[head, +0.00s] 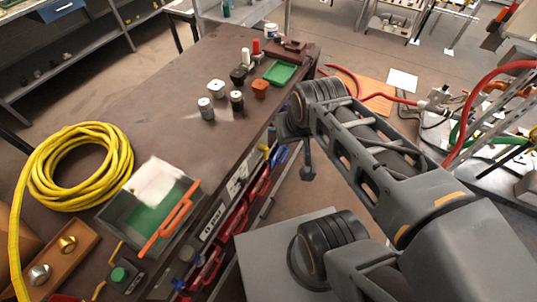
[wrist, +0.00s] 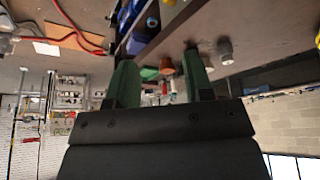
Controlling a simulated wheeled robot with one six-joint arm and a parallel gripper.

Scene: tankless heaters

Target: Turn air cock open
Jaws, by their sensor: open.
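I cannot make out the air cock for certain in either view. A pale fitting (head: 437,98) with a red hose (head: 490,72) lies on the right side of the head view, and it may belong to the air line, but its handle is too small to tell. My gripper (wrist: 158,68) shows in the wrist view with two green fingers spread apart and nothing held between them. In the head view the end of my arm is beside the right edge of the brown workbench, and the fingers cannot be made out clearly there.
The brown workbench (head: 165,90) holds a yellow hose coil (head: 80,165), several small jars, a green tray (head: 280,73) and an open box (head: 118,212) with an orange handle. Open floor (head: 290,200) lies right of the bench.

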